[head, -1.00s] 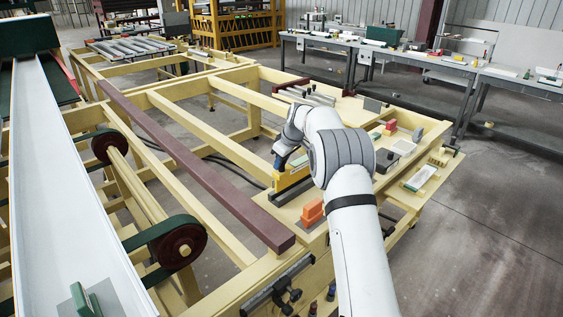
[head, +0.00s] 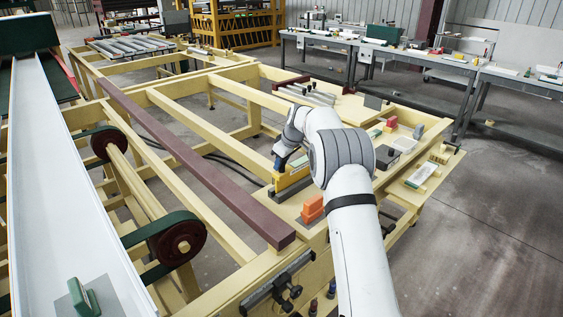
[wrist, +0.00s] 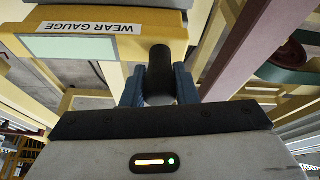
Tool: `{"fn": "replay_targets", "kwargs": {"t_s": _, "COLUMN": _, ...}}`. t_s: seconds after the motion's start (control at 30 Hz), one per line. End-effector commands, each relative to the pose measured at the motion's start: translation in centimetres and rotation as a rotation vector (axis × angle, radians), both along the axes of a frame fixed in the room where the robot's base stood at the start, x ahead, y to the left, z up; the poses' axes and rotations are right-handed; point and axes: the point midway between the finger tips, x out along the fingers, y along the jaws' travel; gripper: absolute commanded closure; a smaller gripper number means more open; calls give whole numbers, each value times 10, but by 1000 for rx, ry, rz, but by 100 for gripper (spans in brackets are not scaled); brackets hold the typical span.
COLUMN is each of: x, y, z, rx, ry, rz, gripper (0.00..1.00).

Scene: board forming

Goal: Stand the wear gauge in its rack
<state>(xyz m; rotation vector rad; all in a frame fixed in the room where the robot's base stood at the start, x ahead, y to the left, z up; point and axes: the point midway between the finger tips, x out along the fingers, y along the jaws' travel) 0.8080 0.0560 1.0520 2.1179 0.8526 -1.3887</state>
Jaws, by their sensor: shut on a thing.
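The wear gauge is a yellow plate with a pale panel and a "WEAR GAUGE" label (wrist: 88,28), which appears upside down in the wrist view. It also shows as a yellow piece (head: 291,179) below my wrist in the head view. My gripper (wrist: 160,86) has its blue fingers shut on the gauge's black round handle (wrist: 160,65). In the head view the gauge looks upright over a long dark grey block (head: 292,192), which seems to be the rack. My arm hides part of both, and I cannot tell whether the gauge is seated.
Orange blocks (head: 312,209) lie close in front of the dark grey block. A dark box (head: 386,157), a tray (head: 421,174) and small blocks stand to the right of my arm. A maroon rail (head: 190,150) runs along the left, with open frame gaps beside it.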

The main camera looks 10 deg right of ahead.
Motion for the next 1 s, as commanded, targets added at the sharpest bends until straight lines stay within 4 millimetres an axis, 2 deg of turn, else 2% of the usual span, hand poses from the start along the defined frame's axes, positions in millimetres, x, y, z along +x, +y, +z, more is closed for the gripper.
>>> {"fn": "replay_targets", "kwargs": {"t_s": 0.63, "x": 0, "y": 0, "z": -16, "rx": 0, "ry": -2, "rz": 1, "gripper": 100}}
{"fn": "replay_targets", "kwargs": {"t_s": 0.67, "x": 0, "y": 0, "z": -15, "rx": 0, "ry": -2, "rz": 1, "gripper": 71}}
{"fn": "replay_targets", "kwargs": {"t_s": 0.93, "x": 0, "y": 0, "z": -15, "rx": 0, "ry": 0, "rz": 0, "gripper": 49}}
{"fn": "replay_targets", "kwargs": {"t_s": 1.0, "x": 0, "y": 0, "z": -15, "rx": 0, "ry": 0, "rz": 0, "gripper": 48}}
